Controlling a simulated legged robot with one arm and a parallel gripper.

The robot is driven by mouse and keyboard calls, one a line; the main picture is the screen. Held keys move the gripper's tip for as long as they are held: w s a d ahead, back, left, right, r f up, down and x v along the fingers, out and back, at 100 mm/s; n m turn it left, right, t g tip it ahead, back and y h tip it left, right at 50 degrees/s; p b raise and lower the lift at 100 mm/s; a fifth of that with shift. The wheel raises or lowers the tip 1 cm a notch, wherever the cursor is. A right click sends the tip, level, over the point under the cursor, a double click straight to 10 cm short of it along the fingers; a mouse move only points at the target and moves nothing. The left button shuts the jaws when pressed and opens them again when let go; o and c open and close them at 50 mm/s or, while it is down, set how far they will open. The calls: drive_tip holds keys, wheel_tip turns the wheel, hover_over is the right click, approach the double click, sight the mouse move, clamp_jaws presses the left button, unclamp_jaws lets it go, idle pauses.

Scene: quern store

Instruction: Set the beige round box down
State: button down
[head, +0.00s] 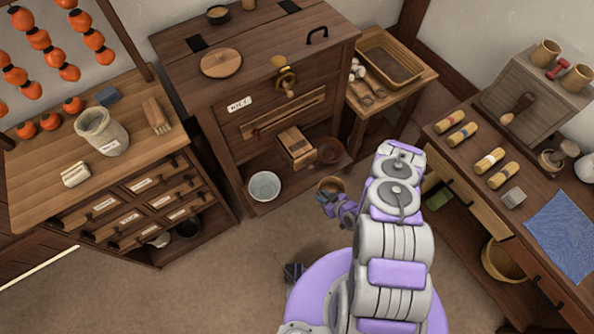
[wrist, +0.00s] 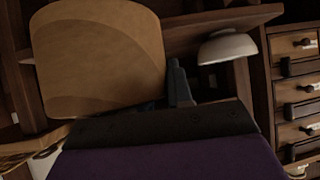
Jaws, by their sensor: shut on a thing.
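The beige round box (wrist: 97,58) fills the upper left of the wrist view, close to the camera and slightly tilted in the picture. My gripper (head: 330,198) is shut on it. One dark fingertip shows beside the box's lower right edge in the wrist view; the other is hidden. In the head view the box (head: 331,185) is small, partly behind my gripper, low in front of the rice chest. I cannot tell whether its base touches anything.
A drawer cabinet (head: 26,189) stands left, a small table with a tray (head: 421,73) behind, and a workbench (head: 522,219) right. Open floor (head: 230,255) lies front left. A white bowl (wrist: 227,48) shows in the wrist view.

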drive_tip(key=w+a, duration=0.5)
drive_tip(key=a, duration=0.2)
drive_tip(key=w+a+f, duration=0.1)
drive_tip(key=w+a, duration=0.2)
drive_tip(key=shift+w+a+b, duration=0.3)
drive_tip(key=shift+a, duration=0.1)
drive_tip(key=shift+w+a, duration=0.15)
drive_tip(key=shift+a, duration=0.2)
drive_tip(key=w+a, duration=0.1)
drive_tip(key=w+a+b, duration=0.1)
drive_tip(key=w+a, duration=0.1)
drive_tip(key=shift+a+f, duration=0.2)
drive_tip(key=shift+d+f+b, duration=0.2)
drive_tip(key=shift+f+b, duration=0.05)
drive_tip(key=shift+b, duration=0.3)
drive_tip(key=shift+s+d+r, duration=0.1)
drive_tip(key=shift+d, duration=0.15)
drive_tip(key=c, duration=1.4)
unclamp_jaws()
drive_tip(key=shift+a, duration=0.1)
drive_tip(key=o, duration=0.4)
drive_tip(key=shift+a, duration=0.25)
drive_tip(key=shift+d, duration=0.15)
